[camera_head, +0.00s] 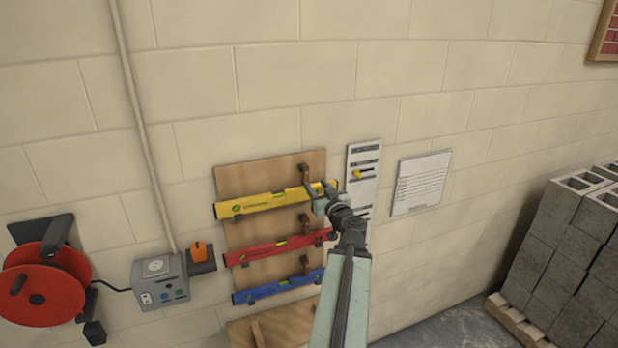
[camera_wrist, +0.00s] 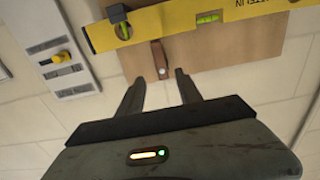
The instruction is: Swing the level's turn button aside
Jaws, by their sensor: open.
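The yellow level (camera_head: 262,205) lies along the top of a brown wooden board on the wall; the wrist view shows it upside down (camera_wrist: 205,18). Its turn button (camera_head: 304,170) is a small brown wooden piece on the board above the level. In the wrist view the turn button (camera_wrist: 158,50) has a pale screw and one end at the level's edge; whether it overlaps the level is hard to tell. My gripper (camera_head: 321,188) is open and empty in front of the level's right part. In the wrist view the turn button shows between my fingertips (camera_wrist: 160,76), seemingly beyond them.
A red level (camera_head: 270,250) and a blue level (camera_head: 275,288) hang below, each with a brown button. A white strip with a yellow knob (camera_head: 362,173) and a paper sheet (camera_head: 421,183) are right of the board. Grey blocks (camera_head: 570,230) stand far right.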

